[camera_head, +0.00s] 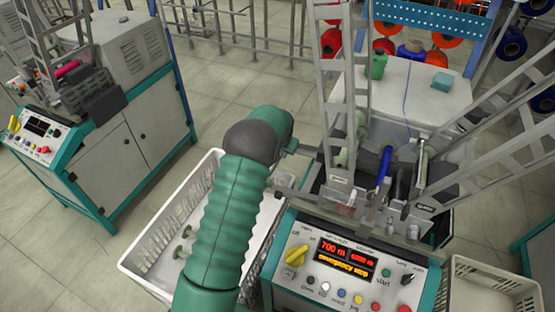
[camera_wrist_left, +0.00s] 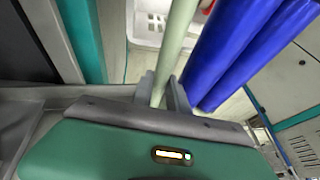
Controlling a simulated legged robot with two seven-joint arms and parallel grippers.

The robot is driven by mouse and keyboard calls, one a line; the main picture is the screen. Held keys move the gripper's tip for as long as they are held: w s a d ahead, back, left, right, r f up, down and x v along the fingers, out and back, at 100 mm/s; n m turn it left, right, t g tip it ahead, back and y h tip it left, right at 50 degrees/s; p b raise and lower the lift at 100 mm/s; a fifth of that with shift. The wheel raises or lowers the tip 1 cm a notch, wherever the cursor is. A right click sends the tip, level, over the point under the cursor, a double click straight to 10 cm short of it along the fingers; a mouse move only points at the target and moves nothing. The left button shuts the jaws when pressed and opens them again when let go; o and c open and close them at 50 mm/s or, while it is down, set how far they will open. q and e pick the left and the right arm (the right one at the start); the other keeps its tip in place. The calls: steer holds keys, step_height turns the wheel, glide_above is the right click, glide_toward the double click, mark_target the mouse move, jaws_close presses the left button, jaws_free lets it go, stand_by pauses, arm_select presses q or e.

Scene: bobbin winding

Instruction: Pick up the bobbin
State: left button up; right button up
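My left arm comes up from the bottom of the head view in a green sleeve. Its gripper (camera_head: 292,148) is at the left side of the winding machine, partly hidden by the wrist. In the left wrist view, the fingers (camera_wrist_left: 164,92) stand closely on both sides of a slim pale green bobbin tube (camera_wrist_left: 178,42). I cannot tell whether both fingers touch it. Thick blue cylinders (camera_wrist_left: 245,45) stand right beside it. In the head view, a blue bobbin (camera_head: 384,165) is on the machine. My right gripper is not seen.
A white crate (camera_head: 150,268) with pale green bobbins stands left of the machine, partly behind my arm. An empty-looking crate (camera_head: 490,285) is at lower right. Lattice frames (camera_head: 343,100) rise beside the gripper. Another machine (camera_head: 120,120) stands at left.

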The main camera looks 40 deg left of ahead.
arm_select(q)
steer(key=shift+a, duration=0.1)
steer(key=shift+c, duration=1.1)
jaws_close()
steer(key=shift+r, duration=0.1)
step_height(320, 180, up, 10)
steer(key=p, duration=0.1)
steer(key=shift+f, duration=0.2)
